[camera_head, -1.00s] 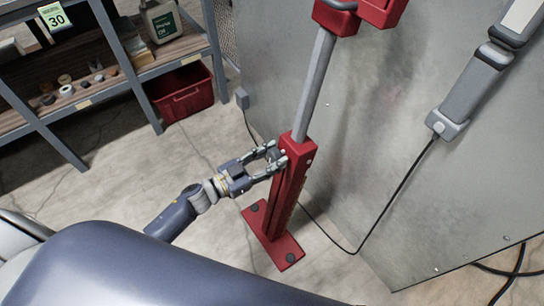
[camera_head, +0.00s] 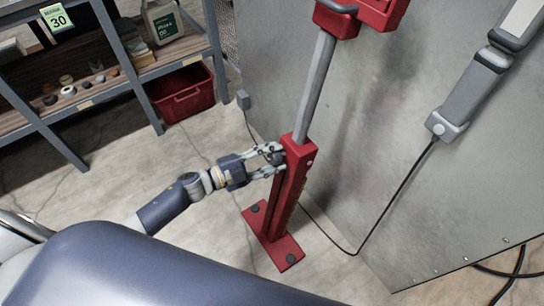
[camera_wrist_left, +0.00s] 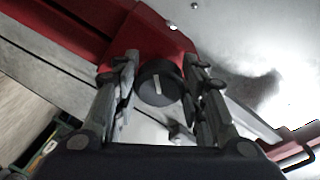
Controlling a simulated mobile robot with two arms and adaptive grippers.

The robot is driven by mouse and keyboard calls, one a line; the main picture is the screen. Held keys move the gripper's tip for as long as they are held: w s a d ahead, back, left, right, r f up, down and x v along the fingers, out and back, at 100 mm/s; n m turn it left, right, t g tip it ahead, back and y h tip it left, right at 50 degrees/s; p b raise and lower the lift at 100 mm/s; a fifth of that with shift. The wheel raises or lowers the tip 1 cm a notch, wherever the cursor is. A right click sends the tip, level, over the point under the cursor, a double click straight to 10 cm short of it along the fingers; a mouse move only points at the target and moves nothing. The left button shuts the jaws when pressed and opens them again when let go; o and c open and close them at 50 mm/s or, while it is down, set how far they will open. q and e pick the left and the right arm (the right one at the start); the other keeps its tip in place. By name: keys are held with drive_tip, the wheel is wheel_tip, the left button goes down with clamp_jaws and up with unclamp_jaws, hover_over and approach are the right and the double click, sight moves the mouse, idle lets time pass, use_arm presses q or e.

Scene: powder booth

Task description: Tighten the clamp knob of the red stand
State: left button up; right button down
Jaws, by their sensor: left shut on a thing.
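The red stand (camera_head: 286,195) is upright on a flat red foot in front of a grey metal panel, with a grey post rising from its top. The dark clamp knob (camera_wrist_left: 158,84), round with a light bar mark, is on the red clamp body in the left wrist view. My left gripper (camera_head: 276,158) reaches the upper part of the red column from the left. In the wrist view its two fingers (camera_wrist_left: 160,90) stand on either side of the knob, shut on it. In the head view the fingers mostly hide the knob. My right gripper is not in view.
A grey device (camera_head: 470,90) with a black cable is on the panel at right. The floor left of the stand is clear.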

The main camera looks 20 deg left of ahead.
use_arm(q)
drive_tip(key=m+g, duration=0.1)
drive_tip(key=m, duration=0.4)
drive_tip(key=shift+r, duration=0.1)
drive_tip(key=shift+m, duration=0.9)
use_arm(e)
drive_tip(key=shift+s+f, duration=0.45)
use_arm(q)
drive_tip(key=o, duration=1.1)
